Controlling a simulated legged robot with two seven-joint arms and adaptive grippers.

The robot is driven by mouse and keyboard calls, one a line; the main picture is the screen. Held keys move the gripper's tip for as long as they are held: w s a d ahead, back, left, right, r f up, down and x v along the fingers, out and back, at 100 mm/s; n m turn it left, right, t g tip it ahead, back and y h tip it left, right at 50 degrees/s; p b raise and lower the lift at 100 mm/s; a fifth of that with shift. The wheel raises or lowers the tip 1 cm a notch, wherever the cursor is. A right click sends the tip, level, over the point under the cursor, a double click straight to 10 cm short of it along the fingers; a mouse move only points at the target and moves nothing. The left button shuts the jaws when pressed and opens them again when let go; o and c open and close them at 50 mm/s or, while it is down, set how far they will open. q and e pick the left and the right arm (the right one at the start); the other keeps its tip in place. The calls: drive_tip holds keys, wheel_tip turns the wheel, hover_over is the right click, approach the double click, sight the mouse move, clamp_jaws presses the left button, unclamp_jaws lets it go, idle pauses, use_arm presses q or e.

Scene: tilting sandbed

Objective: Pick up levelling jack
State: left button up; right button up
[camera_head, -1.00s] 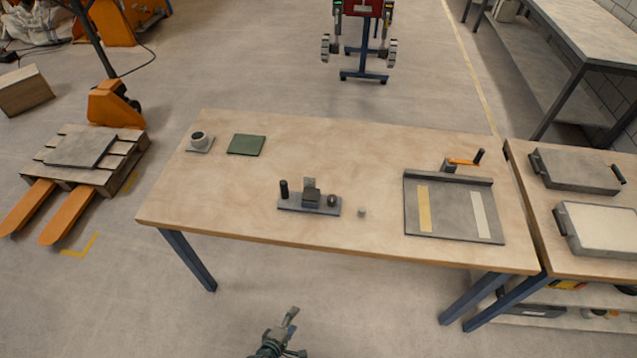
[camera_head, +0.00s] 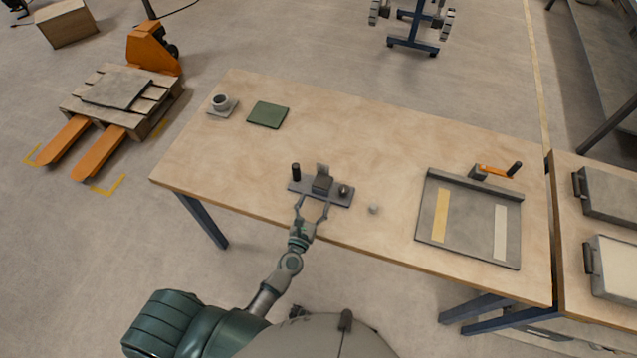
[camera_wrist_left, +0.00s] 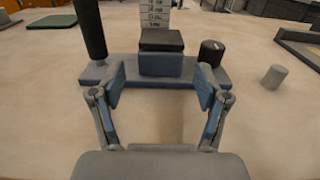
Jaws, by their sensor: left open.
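The levelling jack appears to be the device on the table near its front edge: a grey base plate (camera_head: 333,198) with a black post at the left, a dark-topped block in the middle with an upright scale behind it, and a dark knob at the right. In the left wrist view the block (camera_wrist_left: 160,64) stands straight ahead, between and beyond the fingers. My left gripper (camera_head: 312,203) is open and empty, its fingers spread at the near edge of the plate. It also shows in the left wrist view (camera_wrist_left: 161,90). Whether the fingertips touch the plate is unclear. My right gripper is out of view.
A small grey cylinder (camera_head: 373,209) stands right of the jack. A grey tray (camera_head: 466,220) with two strips lies farther right, an orange-handled device (camera_head: 494,171) behind it. A green pad (camera_head: 268,115) and a cup (camera_head: 220,102) are at back left. The table's middle is clear.

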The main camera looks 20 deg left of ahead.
sight(323, 182)
use_arm(q)
drive_tip(key=w, duration=0.1)
drive_tip(key=w+d, duration=0.1)
drive_tip(key=w, duration=0.3)
drive_tip(key=w+a, duration=0.1)
drive_tip(key=w, duration=0.2)
drive_tip(key=shift+w+f, duration=0.1)
drive_tip(key=shift+w, duration=0.25)
drive_tip(key=shift+s+d, duration=0.1)
drive_tip(key=shift+d, duration=0.3)
drive_tip(key=c, duration=0.8)
drive_tip(key=shift+r, duration=0.2)
drive_tip(key=c, duration=0.6)
drive_tip(key=shift+a, duration=0.25)
